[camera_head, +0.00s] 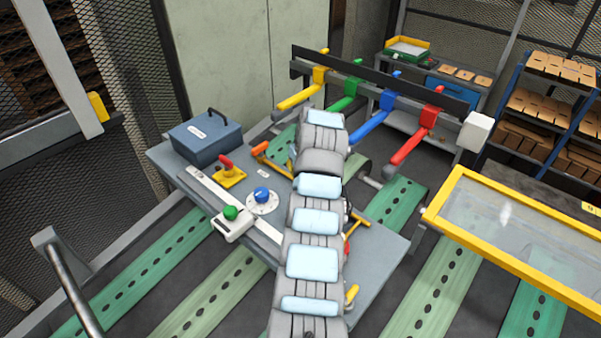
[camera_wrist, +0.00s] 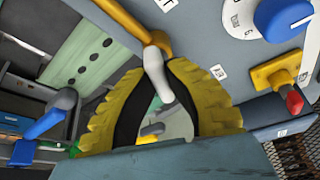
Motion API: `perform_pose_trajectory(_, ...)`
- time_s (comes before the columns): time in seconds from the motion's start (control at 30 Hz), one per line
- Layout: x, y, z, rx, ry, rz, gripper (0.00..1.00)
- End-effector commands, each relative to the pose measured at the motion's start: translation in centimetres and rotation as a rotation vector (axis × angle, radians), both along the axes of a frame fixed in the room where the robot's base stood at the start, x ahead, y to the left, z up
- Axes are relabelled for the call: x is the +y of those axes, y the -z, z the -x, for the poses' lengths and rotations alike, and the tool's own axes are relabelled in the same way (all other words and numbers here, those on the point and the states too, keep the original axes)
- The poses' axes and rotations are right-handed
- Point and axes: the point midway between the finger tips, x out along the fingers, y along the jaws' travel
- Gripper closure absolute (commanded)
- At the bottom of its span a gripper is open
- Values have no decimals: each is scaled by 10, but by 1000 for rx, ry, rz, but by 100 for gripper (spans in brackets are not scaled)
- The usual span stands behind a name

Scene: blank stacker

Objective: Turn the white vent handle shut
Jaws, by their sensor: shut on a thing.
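The white handle (camera_wrist: 157,78) is pale and rounded and shows in the wrist view, between the curved yellow fingers of my gripper (camera_wrist: 157,68). Its upper end meets an orange bar (camera_wrist: 128,22) on the grey panel. My gripper is shut on the handle, with a dark pad on each side of it. The fingers still bow apart lower down, leaving a gap. In the head view my arm hides the handle and the gripper, while an orange bar (camera_head: 270,157) shows just left of the arm.
The grey panel table (camera_head: 372,262) carries a blue knob (camera_head: 262,195), a red lever (camera_head: 227,162), a green button (camera_head: 231,212) and a blue-grey box (camera_head: 205,137). Coloured levers (camera_head: 372,125) stand behind. A yellow-framed glass cover (camera_head: 500,220) is at right.

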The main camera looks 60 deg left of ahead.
Motion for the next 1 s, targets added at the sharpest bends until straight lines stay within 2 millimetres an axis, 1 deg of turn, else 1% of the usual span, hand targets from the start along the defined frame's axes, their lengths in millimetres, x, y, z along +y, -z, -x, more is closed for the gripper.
perform_pose_trajectory(0.03, 0, 4, 0, -2, 46, -3, 100)
perform_pose_trajectory(0.13, 1, 5, 2, 0, 139, -3, 100)
perform_pose_trajectory(0.7, 3, 4, 5, -2, 680, -1, 100)
perform_pose_trajectory(1.0, 4, 3, 6, -2, 939, 1, 100)
